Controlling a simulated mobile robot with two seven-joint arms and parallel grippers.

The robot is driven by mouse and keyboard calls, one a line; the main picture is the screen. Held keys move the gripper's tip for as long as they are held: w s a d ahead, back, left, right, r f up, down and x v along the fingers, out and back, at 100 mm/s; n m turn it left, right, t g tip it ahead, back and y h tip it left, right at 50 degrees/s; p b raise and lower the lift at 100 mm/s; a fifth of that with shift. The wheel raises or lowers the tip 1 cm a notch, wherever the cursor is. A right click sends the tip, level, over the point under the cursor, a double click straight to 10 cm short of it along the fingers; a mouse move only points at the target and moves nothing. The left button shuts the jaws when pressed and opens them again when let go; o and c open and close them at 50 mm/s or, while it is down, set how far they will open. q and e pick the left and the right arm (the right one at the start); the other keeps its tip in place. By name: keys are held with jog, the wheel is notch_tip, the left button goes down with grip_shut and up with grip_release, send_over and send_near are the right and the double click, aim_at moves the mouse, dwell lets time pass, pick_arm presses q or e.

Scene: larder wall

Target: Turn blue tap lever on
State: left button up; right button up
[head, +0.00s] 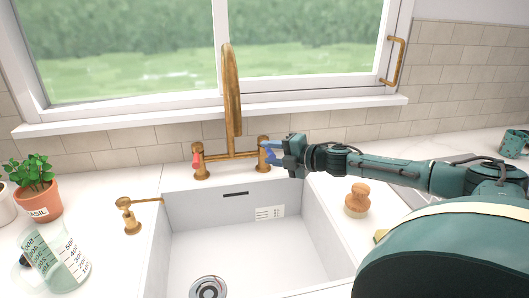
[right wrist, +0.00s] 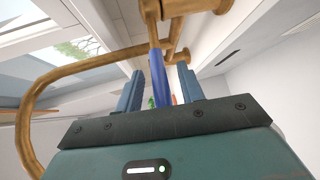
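The brass tap (head: 231,95) stands behind the white sink, with a tall curved spout and two side valves. The blue lever (right wrist: 159,78) is on its right valve; it also shows in the head view (head: 268,150). A red lever (head: 196,159) is on the left valve. My right gripper (head: 279,151) is at the right valve, reaching in from the right. In the right wrist view the gripper (right wrist: 160,82) is open, with the blue lever between its two fingers and a narrow gap on each side. My left gripper is not in view.
The sink (head: 250,247) is empty, with a drain at the bottom. A brass soap dispenser (head: 130,217), a measuring jug (head: 60,258) and a basil pot (head: 38,200) stand at left. A wooden brush (head: 357,201) stands right of the sink, below my right arm. The window is behind.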

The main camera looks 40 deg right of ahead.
jog(key=shift+w+a+p, duration=0.1)
jog(key=shift+w+p, duration=0.35)
jog(key=shift+w, duration=0.2)
jog(key=shift+w+a+f, duration=0.25)
jog(key=shift+w+f, duration=0.05)
jog(key=shift+w, duration=0.3)
grip_shut()
